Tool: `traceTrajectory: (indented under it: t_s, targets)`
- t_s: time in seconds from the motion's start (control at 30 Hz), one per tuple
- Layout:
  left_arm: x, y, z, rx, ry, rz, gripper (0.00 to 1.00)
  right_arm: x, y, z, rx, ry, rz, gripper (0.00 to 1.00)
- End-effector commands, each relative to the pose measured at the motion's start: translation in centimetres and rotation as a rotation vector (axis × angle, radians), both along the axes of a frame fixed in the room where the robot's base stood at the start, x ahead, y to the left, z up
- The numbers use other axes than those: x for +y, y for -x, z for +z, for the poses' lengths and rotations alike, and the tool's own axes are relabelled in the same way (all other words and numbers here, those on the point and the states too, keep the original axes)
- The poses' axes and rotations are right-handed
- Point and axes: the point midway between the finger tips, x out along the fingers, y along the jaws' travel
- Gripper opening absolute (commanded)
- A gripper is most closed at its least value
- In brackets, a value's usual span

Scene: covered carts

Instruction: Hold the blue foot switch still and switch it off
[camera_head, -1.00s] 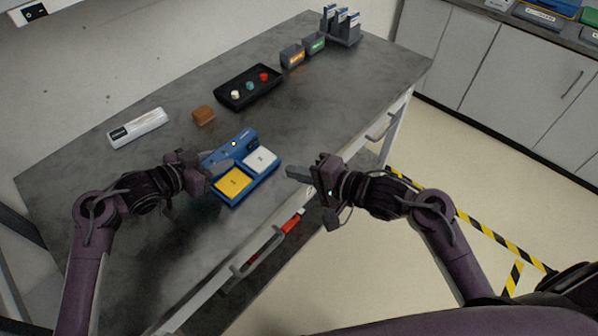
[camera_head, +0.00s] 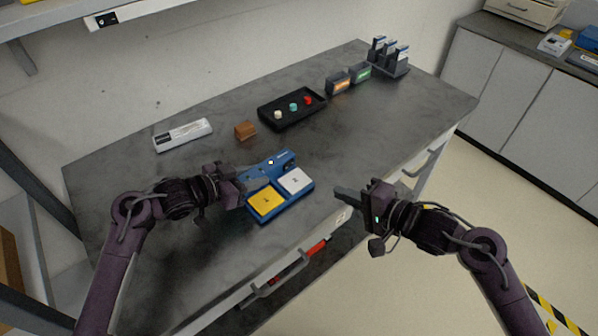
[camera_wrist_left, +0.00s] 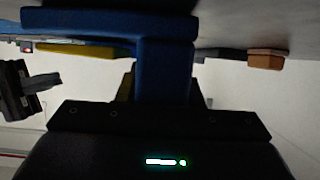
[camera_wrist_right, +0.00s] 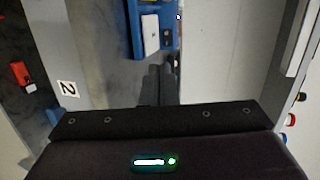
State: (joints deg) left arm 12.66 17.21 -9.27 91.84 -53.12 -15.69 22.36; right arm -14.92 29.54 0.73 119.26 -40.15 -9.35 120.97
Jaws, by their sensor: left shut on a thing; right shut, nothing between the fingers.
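The blue foot switch (camera_head: 282,160) lies on the grey table, with a yellow pedal (camera_head: 266,202) at its near left and a white pedal (camera_head: 295,181) to the right. A small pale light (camera_head: 271,161) shows on its back part. My left gripper (camera_head: 250,183) is shut on the switch's left side; in the left wrist view a blue part of the switch (camera_wrist_left: 165,75) fills its jaws. My right gripper (camera_head: 342,193) is shut and empty, right of the white pedal and apart from it. The right wrist view shows the white pedal (camera_wrist_right: 150,33) beyond its fingers.
Behind the switch are a brown block (camera_head: 245,130), a white labelled box (camera_head: 183,135) and a black tray (camera_head: 265,120) with coloured knobs. Small bins (camera_head: 338,84) and a file rack (camera_head: 400,69) stand at the back right. The table's front edge is close to the switch.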

Motion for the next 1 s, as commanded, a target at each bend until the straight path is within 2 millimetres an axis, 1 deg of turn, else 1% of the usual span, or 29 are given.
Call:
traceTrajectory:
  t_s: [0.13, 0.27, 0.37, 0.7, 0.8, 1.0]
  targets:
    - [0.0, 0.0, -0.1, 0.002, -0.002, 0.000, 0.00, 0.1, -0.1, 0.0, -0.001, -0.001, 0.000, 0.00]
    - [0.0, 0.0, -0.1, 0.002, -0.002, 0.000, 0.00, 0.9, -1.0, -0.3, -0.003, -0.001, 0.000, 0.00]
    - [0.0, 0.0, -0.1, 0.002, -0.002, -0.001, 0.00, 2.0, -2.2, -0.7, -0.003, -0.003, 0.000, 0.00]
    - [0.0, 0.1, -0.1, 0.003, -0.003, -0.001, 0.00, 6.8, -7.1, -2.9, -0.001, -0.002, 0.001, 0.00]
    - [0.0, 0.1, -0.1, 0.003, -0.003, -0.001, 0.00, 7.9, -8.3, -2.9, -0.003, 0.000, 0.001, 0.00]
    - [0.0, 0.1, -0.2, 0.004, -0.002, -0.001, 0.00, 9.1, -9.6, -2.9, -0.002, 0.001, 0.001, 0.00]
